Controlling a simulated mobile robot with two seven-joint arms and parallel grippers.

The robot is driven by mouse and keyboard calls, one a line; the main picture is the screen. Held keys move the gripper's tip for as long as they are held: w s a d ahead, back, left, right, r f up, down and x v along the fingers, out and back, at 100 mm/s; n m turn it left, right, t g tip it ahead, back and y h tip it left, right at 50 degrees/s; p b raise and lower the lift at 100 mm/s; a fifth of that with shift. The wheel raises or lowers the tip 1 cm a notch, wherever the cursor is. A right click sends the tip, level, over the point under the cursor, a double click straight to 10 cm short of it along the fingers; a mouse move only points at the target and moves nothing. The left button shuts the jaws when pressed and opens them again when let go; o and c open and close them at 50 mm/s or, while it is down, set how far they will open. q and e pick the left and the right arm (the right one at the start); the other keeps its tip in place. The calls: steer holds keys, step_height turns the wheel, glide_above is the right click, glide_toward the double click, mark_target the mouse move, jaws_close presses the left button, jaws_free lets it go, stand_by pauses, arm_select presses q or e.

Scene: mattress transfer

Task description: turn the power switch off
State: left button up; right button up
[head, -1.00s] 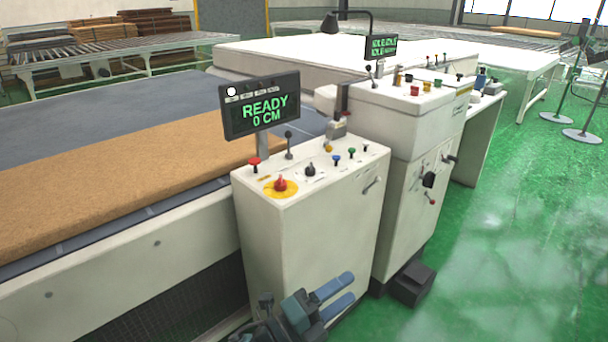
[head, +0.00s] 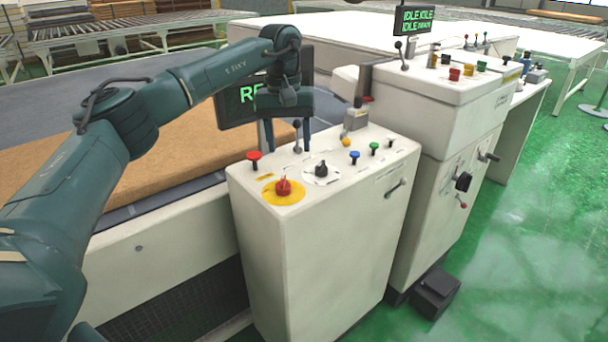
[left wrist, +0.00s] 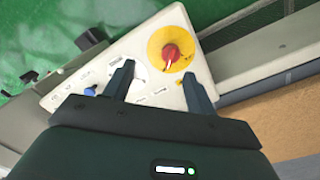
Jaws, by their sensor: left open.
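A red rotary knob on a yellow disc (head: 283,187), which looks like the power switch, sits on the front left of the white console's top (head: 305,200). It also shows in the left wrist view (left wrist: 171,55). A black knob on a pale disc (head: 321,170) is to its right. My left gripper (head: 289,150) is open and empty, its fingers pointing down above the back of the console top. In the left wrist view its fingertips (left wrist: 160,69) frame bare panel and the lower edge of the yellow disc; no contact is visible. My right gripper is not in view.
A red mushroom button (head: 254,158), a lever (head: 297,135) and small blue (head: 355,157) and green (head: 374,148) buttons stand on the console. The display (head: 238,105) is partly hidden by my arm. A taller control cabinet (head: 425,120) stands to the right.

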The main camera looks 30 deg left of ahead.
mark_target(282, 180)
arm_select(q)
steer(key=shift+y, duration=0.4)
steer(key=f, duration=0.3)
steer(key=a+f, duration=0.1)
steer(key=f, duration=0.3)
steer(key=a+f, duration=0.1)
steer(key=f, duration=0.3)
steer(key=shift+w+f+p, duration=0.1)
steer(key=shift+f+p, duration=0.05)
steer(key=shift+p, duration=0.15)
steer(key=shift+c, duration=0.3)
steer(key=c, duration=0.9)
